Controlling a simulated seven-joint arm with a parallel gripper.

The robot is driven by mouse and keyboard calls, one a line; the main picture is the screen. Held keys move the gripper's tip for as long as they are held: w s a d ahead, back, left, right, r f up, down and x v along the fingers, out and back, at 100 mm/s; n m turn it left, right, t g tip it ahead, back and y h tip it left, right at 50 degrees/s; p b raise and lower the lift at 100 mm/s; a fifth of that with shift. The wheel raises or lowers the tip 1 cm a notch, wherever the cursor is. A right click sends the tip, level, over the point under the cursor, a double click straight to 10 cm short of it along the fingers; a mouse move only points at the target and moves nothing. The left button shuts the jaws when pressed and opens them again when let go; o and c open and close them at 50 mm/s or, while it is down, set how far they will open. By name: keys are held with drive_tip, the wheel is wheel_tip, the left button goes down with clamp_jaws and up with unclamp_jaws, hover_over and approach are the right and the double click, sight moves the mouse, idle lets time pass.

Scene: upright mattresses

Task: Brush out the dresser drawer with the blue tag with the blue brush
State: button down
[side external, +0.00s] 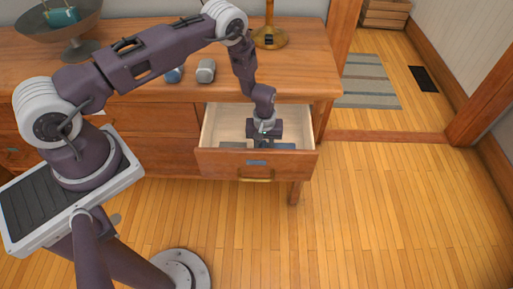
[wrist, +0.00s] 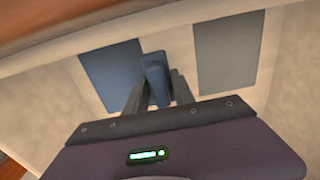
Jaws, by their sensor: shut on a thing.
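The dresser drawer (side external: 210,128) is pulled open, with a blue tag (side external: 257,162) on its front above a brass handle. My gripper (side external: 264,133) reaches down inside the drawer. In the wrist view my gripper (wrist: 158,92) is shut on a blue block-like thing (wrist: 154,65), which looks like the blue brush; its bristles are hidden. A flat blue patch (wrist: 112,75) and a flat grey patch (wrist: 226,48) lie on the drawer floor on either side of it. I cannot tell whether the brush touches the floor.
The dresser top (side external: 310,70) carries a small blue object (side external: 174,75), a grey one (side external: 206,70), a brass stand (side external: 270,38) and a dark bowl (side external: 60,22). The drawer walls closely surround my gripper. The wooden floor (side external: 390,210) in front is clear.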

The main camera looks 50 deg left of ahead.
drive_tip(key=shift+w+d, duration=0.45)
drive_tip(key=shift+d, duration=0.05)
drive_tip(key=shift+s+a, duration=2.7)
drive_tip(key=shift+w+d, duration=2.7)
drive_tip(key=shift+s+a, duration=2.75)
drive_tip(key=shift+w+d+r, duration=0.45)
drive_tip(key=shift+r, duration=0.4)
drive_tip(key=shift+w+d+r, duration=0.5)
drive_tip(key=shift+r, duration=0.3)
drive_tip(key=shift+w+d+r, duration=0.45)
drive_tip(key=shift+r, duration=0.4)
wheel_tip(320, 180, up, 11)
